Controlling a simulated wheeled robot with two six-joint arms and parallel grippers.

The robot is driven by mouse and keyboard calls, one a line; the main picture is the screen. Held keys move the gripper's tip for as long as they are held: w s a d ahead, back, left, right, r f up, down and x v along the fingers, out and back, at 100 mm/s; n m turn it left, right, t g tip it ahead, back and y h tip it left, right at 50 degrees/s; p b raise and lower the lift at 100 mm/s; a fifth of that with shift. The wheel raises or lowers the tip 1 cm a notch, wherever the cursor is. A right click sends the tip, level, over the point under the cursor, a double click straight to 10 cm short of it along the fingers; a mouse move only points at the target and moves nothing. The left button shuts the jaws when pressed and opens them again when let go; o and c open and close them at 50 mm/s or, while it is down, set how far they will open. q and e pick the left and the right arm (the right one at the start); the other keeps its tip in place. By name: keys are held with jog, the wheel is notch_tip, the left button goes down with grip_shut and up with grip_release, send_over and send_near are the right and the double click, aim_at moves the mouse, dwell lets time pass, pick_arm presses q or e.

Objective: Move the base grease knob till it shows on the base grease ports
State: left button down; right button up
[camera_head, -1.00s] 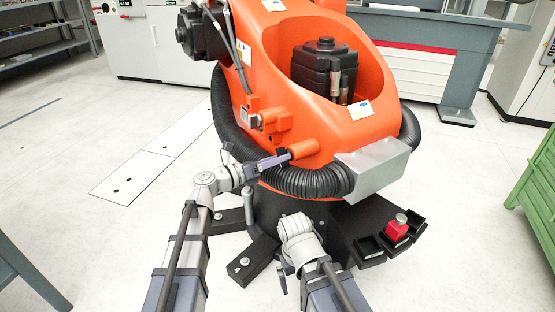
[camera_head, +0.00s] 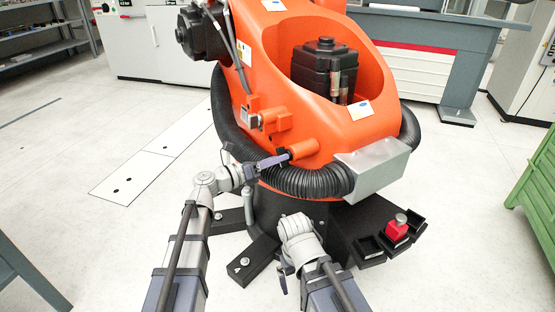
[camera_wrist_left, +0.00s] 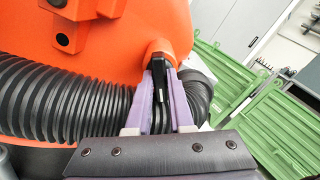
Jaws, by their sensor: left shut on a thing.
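A big orange robot arm (camera_head: 340,125) stands in front of me. An orange stub (camera_head: 303,150) sticks out of its lower left side, with the black knob (camera_head: 283,151) at its end. My left gripper (camera_head: 281,158) is at this knob. In the left wrist view its two purple fingers (camera_wrist_left: 160,105) lie on either side of the black knob (camera_wrist_left: 158,77), which has a small white mark, and they are shut on it. I cannot make out any port labels. My right gripper (camera_head: 283,275) hangs low near the base; its fingers are too small to judge.
A black ribbed hose (camera_head: 310,182) curves just under the knob, close to my left gripper. A silver box (camera_head: 375,165) sits to the right. A red block (camera_head: 396,229) stands among black trays (camera_head: 368,250). Open floor (camera_head: 90,235) lies to the left.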

pick_arm(q)
jog(key=shift+m, duration=0.4)
jog(key=m, duration=1)
jog(key=shift+m, duration=1.8)
jog(key=c, duration=0.8)
grip_release()
jog(key=v, duration=0.8)
